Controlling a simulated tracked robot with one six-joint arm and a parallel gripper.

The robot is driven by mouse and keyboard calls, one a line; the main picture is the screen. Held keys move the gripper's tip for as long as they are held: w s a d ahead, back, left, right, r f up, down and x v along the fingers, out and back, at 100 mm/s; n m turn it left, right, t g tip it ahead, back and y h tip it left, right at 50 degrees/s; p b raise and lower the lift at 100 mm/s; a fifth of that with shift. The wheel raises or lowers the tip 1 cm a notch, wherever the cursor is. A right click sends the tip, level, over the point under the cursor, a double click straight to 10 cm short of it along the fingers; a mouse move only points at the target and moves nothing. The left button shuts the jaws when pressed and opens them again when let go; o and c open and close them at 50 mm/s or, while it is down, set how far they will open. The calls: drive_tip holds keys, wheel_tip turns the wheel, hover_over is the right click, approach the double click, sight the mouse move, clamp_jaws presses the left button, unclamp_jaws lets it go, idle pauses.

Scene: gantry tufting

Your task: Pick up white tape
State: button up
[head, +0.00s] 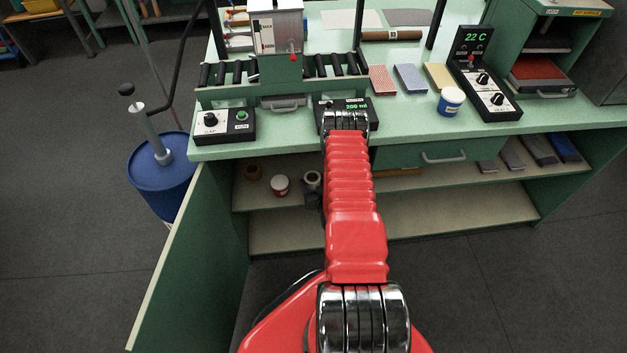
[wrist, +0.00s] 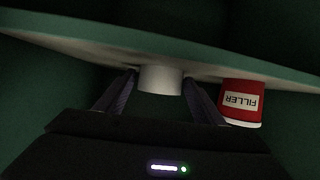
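The white tape (head: 312,178) is a small pale roll on the cabinet's upper shelf, right of the red filler tin (head: 280,185). In the wrist view, which looks upside down, the white tape (wrist: 161,80) sits between the tips of my two dark fingers. My gripper (wrist: 159,77) is open around it, with a narrow gap showing on each side. The filler tin (wrist: 242,103) stands just beyond the right finger. In the head view my red arm hides most of the gripper.
The upper shelf (head: 440,205) lies under the green worktop (head: 420,140), so headroom is low. A brown roll (head: 252,172) stands left of the filler tin. An open cabinet door (head: 195,260) stands at the left. A blue drum (head: 160,185) is farther left.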

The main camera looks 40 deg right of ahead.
sight(314, 180)
drive_tip(key=c, duration=0.8)
drive_tip(key=shift+r, duration=0.1)
drive_tip(key=shift+r, duration=4.95)
